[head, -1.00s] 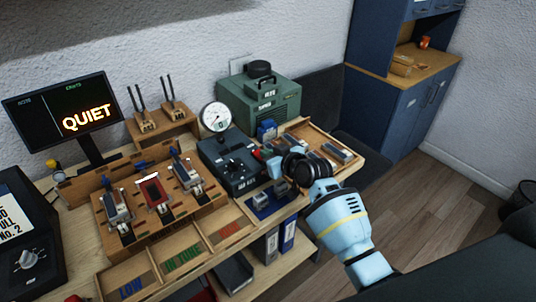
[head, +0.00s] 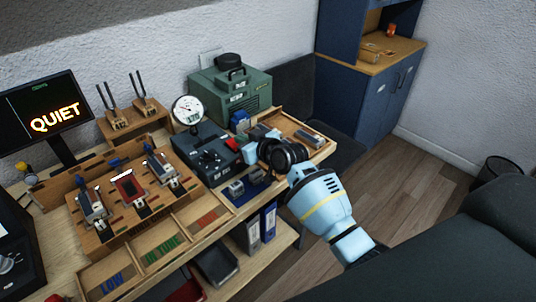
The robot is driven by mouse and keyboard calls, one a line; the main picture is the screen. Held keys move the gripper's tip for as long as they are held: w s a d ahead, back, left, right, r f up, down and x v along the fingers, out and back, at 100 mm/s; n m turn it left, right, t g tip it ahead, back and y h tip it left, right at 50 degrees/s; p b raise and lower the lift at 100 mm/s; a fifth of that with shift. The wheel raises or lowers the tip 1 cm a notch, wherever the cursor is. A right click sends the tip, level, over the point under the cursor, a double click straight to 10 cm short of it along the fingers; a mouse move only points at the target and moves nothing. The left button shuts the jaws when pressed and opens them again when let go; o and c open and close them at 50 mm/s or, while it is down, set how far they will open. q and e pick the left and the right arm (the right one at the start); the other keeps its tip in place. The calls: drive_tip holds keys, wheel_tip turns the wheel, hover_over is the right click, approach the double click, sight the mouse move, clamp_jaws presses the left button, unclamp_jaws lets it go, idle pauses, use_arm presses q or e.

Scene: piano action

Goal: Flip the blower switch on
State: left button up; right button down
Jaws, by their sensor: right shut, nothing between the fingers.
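A green blower-like box (head: 233,88) with a black round cap and a handle stands at the back against the wall. Its labels are too small to read. A small blue block (head: 238,121) sits in front of it. I cannot tell which part is the blower switch. A dark control box (head: 206,153) with a knob and a red part (head: 232,145) on its right side stands left of my right gripper. My right gripper (head: 251,150) is shut and empty, just right of the red part, partly hidden by its own wrist. My left gripper is not in view.
A round gauge (head: 187,110) stands behind the control box. A wooden tray (head: 327,148) lies right of my gripper. A wooden fixture with several key-like pieces (head: 128,189) and a "QUIET" screen (head: 45,113) are at left. Free floor is at right.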

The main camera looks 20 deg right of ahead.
drive_tip(key=v, duration=0.4)
drive_tip(key=shift+s+d+f, duration=0.15)
drive_tip(key=shift+s, duration=0.2)
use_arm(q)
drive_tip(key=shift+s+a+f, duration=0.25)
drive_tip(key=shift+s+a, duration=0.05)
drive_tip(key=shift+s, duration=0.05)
use_arm(e)
drive_tip(key=shift+f+v, duration=0.15)
drive_tip(key=shift+v, duration=1.2)
drive_tip(key=shift+f+v, duration=0.2)
drive_tip(key=shift+v, duration=1.15)
drive_tip(key=shift+s, duration=0.1)
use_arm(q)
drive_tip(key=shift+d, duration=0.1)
use_arm(e)
drive_tip(key=s+f+m+g+h, duration=0.1)
drive_tip(key=s+f+g+h, duration=0.1)
drive_tip(key=s+f, duration=1.25)
drive_tip(key=s+f+g, duration=0.1)
drive_tip(key=s+f, duration=0.4)
drive_tip(key=s, duration=0.5)
drive_tip(key=s+a+f+g+h, duration=0.1)
drive_tip(key=s+f, duration=0.5)
drive_tip(key=s, duration=0.3)
drive_tip(key=shift+s+a+f+m, duration=0.2)
drive_tip(key=shift+s+f+m, duration=0.1)
drive_tip(key=shift+s+m, duration=0.1)
